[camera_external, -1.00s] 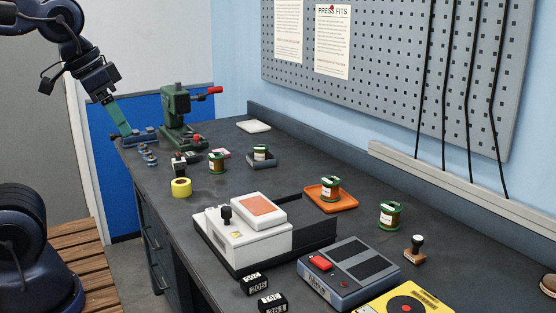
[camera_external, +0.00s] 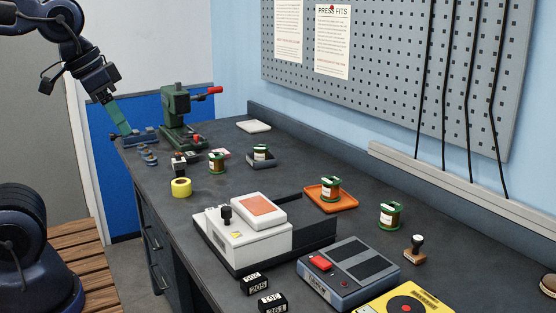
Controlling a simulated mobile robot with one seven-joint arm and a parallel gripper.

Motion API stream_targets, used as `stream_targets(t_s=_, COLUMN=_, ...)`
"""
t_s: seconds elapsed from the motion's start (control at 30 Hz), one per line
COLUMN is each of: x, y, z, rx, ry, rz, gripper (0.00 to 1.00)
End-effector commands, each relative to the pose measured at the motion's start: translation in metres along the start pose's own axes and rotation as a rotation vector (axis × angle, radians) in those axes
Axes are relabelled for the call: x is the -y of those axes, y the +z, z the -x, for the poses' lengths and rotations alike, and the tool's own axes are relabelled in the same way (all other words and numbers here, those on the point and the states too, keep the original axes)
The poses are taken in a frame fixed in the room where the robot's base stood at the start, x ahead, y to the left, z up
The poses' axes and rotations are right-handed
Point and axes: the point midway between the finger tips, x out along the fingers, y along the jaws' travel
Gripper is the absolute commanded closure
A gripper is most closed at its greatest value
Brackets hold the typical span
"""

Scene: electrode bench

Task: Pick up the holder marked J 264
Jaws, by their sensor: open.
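Several green-and-brown holders with white labels stand on the bench; the labels are too small to read, so I cannot tell which one is J 264. One holder (camera_external: 217,164) stands at the back left on the bare top. Another holder (camera_external: 261,153) is at a dark grey block (camera_external: 262,162). A third holder (camera_external: 330,189) stands on an orange tray (camera_external: 345,204). One more holder (camera_external: 390,215) stands on the bare top at the right. My gripper (camera_external: 124,131) is open, pointing down over the far left end of the bench, away from all the holders. Nothing shows held in it.
A green press (camera_external: 178,120) stands near my gripper, with small blue parts (camera_external: 148,155) in front. A yellow roll (camera_external: 181,187), white device (camera_external: 245,245), grey device (camera_external: 345,273), stamp (camera_external: 415,250) and black number blocks (camera_external: 254,284) occupy the bench.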

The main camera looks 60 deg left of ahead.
Motion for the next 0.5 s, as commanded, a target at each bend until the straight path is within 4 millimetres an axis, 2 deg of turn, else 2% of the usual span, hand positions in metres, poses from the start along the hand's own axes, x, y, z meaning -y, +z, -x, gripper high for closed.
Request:
stream_targets(t_s=0.3, x=0.002, y=-0.003, z=-0.001, rx=0.003, ry=-0.002, rz=0.010, gripper=0.35)
stream_targets(t_s=0.37, x=0.004, y=-0.008, z=-0.001, rx=0.009, ry=-0.005, rz=0.029, gripper=0.35)
stream_targets(t_s=0.5, x=0.017, y=-0.031, z=-0.007, rx=0.034, ry=-0.018, rz=0.111, gripper=0.35)
